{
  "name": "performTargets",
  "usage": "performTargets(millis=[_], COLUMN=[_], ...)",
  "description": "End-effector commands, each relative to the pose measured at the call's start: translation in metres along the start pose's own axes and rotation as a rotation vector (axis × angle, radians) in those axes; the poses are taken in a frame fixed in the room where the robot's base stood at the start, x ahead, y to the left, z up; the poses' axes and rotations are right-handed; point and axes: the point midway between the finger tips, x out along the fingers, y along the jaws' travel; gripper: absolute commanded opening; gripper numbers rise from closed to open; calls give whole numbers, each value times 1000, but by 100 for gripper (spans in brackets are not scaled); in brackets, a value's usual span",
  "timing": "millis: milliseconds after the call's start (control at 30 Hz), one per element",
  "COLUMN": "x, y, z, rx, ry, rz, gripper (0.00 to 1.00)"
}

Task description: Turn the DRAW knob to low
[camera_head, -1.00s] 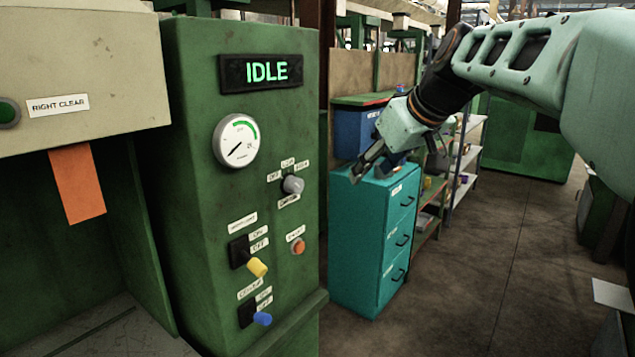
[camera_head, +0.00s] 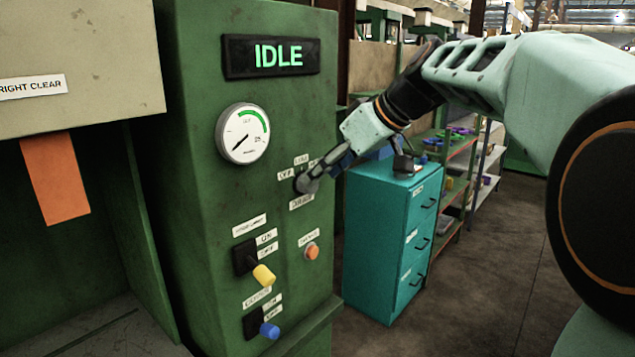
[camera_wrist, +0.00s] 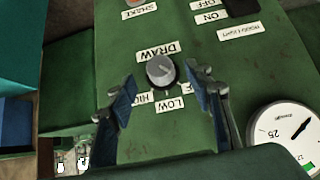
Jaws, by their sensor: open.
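The grey DRAW knob (camera_head: 307,184) is on the front of the green cabinet (camera_head: 200,200), below the round gauge. In the wrist view the knob (camera_wrist: 161,71) appears upside down, with the DRAW label (camera_wrist: 157,50) above it and the LOW label (camera_wrist: 169,104) below, between HIGH and a partly covered OFF. Its pointer setting is too small to tell. My gripper (camera_head: 328,172) is at the knob from the right in the head view. In the wrist view my gripper (camera_wrist: 161,76) is open, one finger on each side of the knob, with visible gaps.
The gauge (camera_head: 243,134) and the IDLE display (camera_head: 278,56) are above the knob. A yellow-handled switch (camera_head: 263,275), a blue-handled switch (camera_head: 269,330) and an orange button (camera_head: 312,252) are below. A teal drawer cabinet (camera_head: 375,240) stands to the right.

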Motion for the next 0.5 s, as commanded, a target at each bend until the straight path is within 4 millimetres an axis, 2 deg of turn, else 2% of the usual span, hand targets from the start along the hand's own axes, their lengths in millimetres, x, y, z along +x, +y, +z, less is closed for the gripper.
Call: performTargets(millis=[33,200,500], x=[10,32,41], y=[-1,0,0], z=[0,0,0], rx=[0,0,0], ry=[-2,-1,0], rz=[-3,-1,1], gripper=[47,47,47])
